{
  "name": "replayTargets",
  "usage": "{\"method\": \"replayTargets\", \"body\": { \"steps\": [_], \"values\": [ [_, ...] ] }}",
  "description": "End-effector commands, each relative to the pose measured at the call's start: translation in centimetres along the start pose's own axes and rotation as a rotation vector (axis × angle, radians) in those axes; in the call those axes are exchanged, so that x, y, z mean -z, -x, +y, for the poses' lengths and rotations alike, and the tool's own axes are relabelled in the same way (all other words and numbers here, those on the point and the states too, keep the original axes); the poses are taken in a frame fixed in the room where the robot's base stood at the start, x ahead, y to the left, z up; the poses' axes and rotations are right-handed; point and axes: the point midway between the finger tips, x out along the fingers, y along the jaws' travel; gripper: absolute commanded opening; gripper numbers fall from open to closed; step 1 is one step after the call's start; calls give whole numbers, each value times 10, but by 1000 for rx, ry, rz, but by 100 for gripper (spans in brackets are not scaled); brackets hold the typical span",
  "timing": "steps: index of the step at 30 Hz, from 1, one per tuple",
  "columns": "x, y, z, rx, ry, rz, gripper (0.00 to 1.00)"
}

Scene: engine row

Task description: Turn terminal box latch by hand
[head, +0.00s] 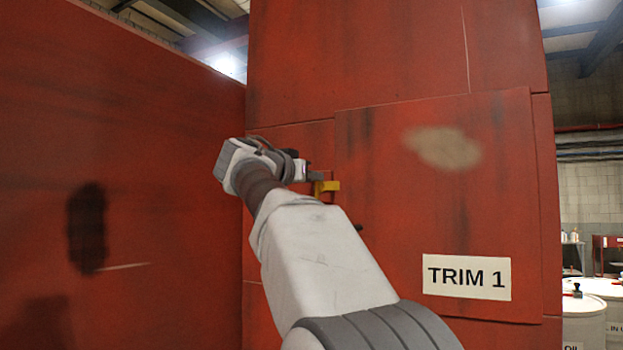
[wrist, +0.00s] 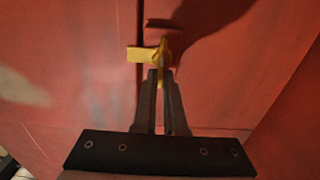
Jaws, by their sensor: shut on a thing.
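The yellow latch (head: 328,187) sits at the left edge of a red door panel (head: 400,225) labelled TRIM 1. In the wrist view the latch (wrist: 146,54) has one arm reaching left across the dark door seam and another part pointing down toward my fingers. My gripper (head: 316,176) is at the latch. In the wrist view my gripper (wrist: 162,75) has its two dark fingers close together on the lower part of the latch. In the head view my wrist and arm hide some of the panel around it.
A white TRIM 1 label (head: 467,277) is on the door's lower right. A red wall (head: 120,170) stands close on the left, with my arm's shadow on it. White drums (head: 584,318) stand at the far right, beyond the cabinet's edge.

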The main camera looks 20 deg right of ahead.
Motion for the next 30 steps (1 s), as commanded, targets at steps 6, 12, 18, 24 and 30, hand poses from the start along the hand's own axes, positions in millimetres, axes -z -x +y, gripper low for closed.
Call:
{"method": "replayTargets", "body": {
  "steps": [6, 12, 18, 24, 30],
  "values": [
    [-7, -2, -2, -4, 42, -13, 0],
    [-8, -2, -4, -3, 151, -16, 0],
    [-10, -2, -7, -3, 323, -18, 0],
    [-11, -3, -9, -2, 514, -19, 0],
    [-12, -3, -11, -2, 705, -19, 0]
  ]
}}
